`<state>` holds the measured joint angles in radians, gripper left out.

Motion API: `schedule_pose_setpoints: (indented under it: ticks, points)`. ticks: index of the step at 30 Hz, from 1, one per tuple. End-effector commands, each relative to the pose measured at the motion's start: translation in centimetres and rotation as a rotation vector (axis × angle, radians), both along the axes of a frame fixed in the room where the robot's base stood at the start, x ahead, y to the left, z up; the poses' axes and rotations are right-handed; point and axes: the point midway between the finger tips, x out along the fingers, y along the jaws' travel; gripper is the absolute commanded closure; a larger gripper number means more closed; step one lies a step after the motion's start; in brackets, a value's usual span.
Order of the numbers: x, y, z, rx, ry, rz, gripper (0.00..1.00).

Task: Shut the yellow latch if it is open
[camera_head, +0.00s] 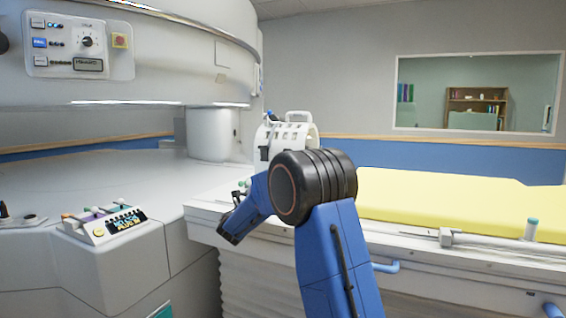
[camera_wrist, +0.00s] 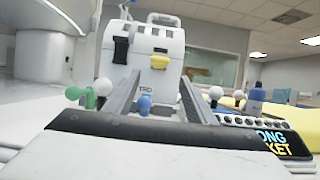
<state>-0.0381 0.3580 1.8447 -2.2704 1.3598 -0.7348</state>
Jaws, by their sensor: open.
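The yellow latch (camera_wrist: 159,62) is on the front of a white case (camera_wrist: 170,42) in the wrist view, right of a black latch (camera_wrist: 121,48). It looks like a short yellow tab standing out from the case front; I cannot tell for sure whether it is open. In the head view the case (camera_head: 297,131) stands behind my arm and the yellow latch does not show. My gripper (camera_wrist: 158,82) is open and empty, its two grey fingers apart, pointing at the case below the latch. In the head view my gripper (camera_head: 240,190) is partly hidden by my wrist.
A panel (camera_wrist: 228,123) with lit lettering and several ball knobs lies low in the wrist view. A control box (camera_head: 105,225) with levers sits at left. A yellow-topped bed (camera_head: 440,198) runs right. The large magnet housing (camera_head: 150,75) overhangs the left.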

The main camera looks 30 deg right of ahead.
Motion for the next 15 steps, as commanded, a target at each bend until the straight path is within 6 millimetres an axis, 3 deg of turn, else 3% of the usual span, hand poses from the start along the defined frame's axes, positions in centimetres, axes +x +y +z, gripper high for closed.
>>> schedule_pose_setpoints:
  ticks: [15]
  points:
    - [4.6,-6.1,3.1,0.002,-0.001,-0.002,0.50]
